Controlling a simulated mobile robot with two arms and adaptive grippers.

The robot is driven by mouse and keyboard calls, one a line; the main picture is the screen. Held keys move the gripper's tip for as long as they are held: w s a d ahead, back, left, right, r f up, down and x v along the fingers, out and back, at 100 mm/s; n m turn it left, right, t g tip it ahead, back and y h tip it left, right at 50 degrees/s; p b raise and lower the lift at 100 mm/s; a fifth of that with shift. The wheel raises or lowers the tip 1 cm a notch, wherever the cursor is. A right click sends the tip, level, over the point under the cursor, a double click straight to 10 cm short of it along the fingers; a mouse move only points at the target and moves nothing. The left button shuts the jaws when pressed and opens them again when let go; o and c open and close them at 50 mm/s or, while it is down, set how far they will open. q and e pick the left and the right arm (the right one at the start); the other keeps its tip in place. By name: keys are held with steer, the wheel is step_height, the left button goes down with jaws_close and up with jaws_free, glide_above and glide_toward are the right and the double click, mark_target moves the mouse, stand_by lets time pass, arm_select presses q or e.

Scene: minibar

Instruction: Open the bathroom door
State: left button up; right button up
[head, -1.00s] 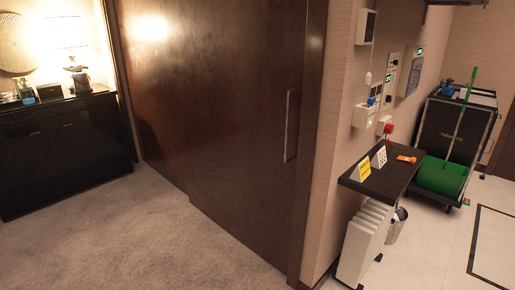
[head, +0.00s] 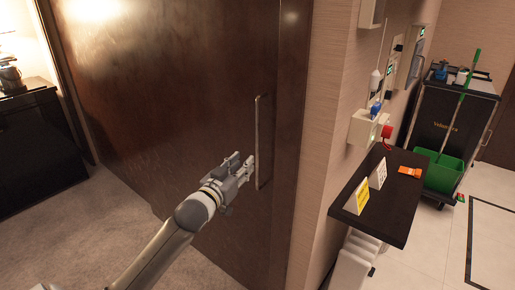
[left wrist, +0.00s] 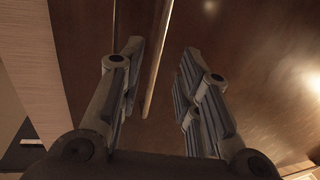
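The bathroom door (head: 170,100) is a dark brown wooden panel that looks closed. Its long vertical bar handle (head: 257,130) is near the door's right edge. My left gripper (head: 247,168) is at the lower part of the handle. In the left wrist view the left gripper (left wrist: 161,52) is open, with its two fingers apart. The handle (left wrist: 158,55) shows in the gap between them, nearer the left finger. I cannot tell whether either finger touches it. My right gripper is not in view.
A black shelf (head: 385,205) with small signs juts from the wall right of the door. A cleaning cart (head: 455,120) with a green bucket (head: 440,170) stands beyond. A dark cabinet (head: 35,150) is at left. Carpet (head: 120,235) before the door is clear.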

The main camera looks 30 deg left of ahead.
mark_target(257, 148)
arm_select(q)
steer(key=w, duration=0.3)
steer(key=w+a+p, duration=0.1)
steer(key=w, duration=0.6)
steer(key=shift+w+a, duration=0.2)
steer(key=shift+w, duration=0.15)
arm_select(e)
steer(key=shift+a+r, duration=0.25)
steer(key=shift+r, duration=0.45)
arm_select(q)
jaws_close()
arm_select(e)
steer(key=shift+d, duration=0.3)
